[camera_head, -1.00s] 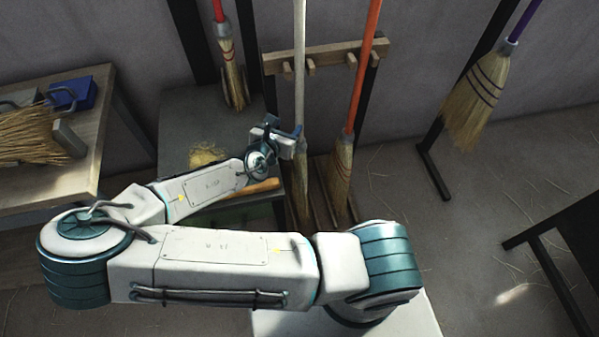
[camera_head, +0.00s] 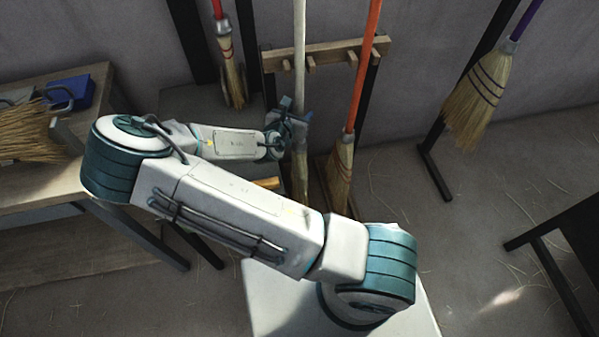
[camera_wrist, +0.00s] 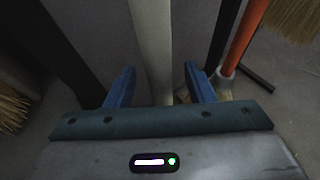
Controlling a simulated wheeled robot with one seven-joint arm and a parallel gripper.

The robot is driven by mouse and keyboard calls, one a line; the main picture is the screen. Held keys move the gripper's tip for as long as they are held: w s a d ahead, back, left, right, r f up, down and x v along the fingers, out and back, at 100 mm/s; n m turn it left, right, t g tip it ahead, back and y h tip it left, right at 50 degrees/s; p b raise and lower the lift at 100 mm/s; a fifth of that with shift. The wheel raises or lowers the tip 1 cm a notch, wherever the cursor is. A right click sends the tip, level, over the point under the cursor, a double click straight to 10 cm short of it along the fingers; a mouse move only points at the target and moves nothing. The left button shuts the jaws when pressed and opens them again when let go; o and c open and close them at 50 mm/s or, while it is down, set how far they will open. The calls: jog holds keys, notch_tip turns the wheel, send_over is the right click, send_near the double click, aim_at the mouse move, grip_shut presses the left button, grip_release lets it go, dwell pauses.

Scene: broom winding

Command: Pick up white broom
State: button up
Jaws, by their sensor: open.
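The white broom (camera_head: 299,60) stands upright in the wooden rack, its white handle running up out of the top of the head view. Its bristles (camera_head: 299,180) are low down, partly behind my arm and gripper. My gripper (camera_head: 300,118) is at the lower part of the handle, just above the bristles. The fingers are apart and empty of a grip. Whether either finger touches the handle cannot be told.
An orange-handled broom (camera_head: 362,70) stands close right in the same rack (camera_head: 335,52); it also shows in the wrist view (camera_wrist: 247,35). A red broom (camera_head: 231,70) hangs left and a purple broom (camera_head: 482,90) hangs right. A workbench (camera_head: 40,195) stands left.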

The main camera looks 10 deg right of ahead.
jog(key=shift+w+d+f, duration=0.25)
jog(key=shift+w+d, duration=0.1)
jog(key=shift+w, duration=0.15)
grip_shut()
jog(key=shift+r, duration=0.1)
dwell(1.1)
